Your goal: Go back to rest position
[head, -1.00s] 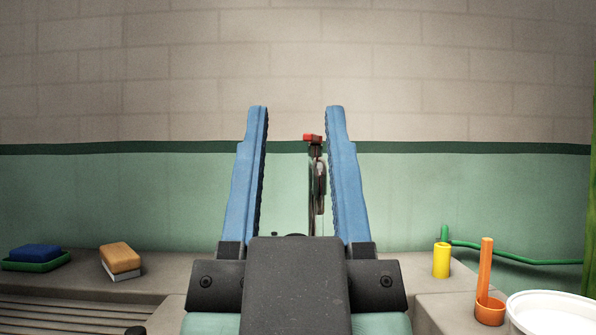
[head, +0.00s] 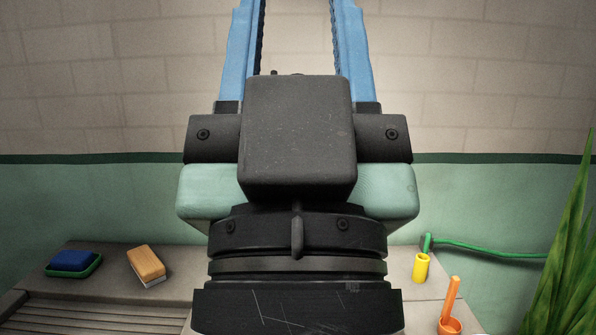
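My gripper (head: 297,22) fills the upper middle of the head view, pointing up. Its two blue fingers stand wide apart, with only bare wall showing in the gap between them. The fingertips are cut off by the top edge of the picture. The dark and pale green wrist and arm below cover the middle of the counter and the lower wall.
On the counter at left are a blue sponge in a green dish (head: 74,263) and an orange-and-white block (head: 147,265) beside a ridged area. At right are a yellow nozzle (head: 420,268) with a green hose (head: 490,249), an orange ladle-like tool (head: 450,318) and a leafy plant (head: 570,265).

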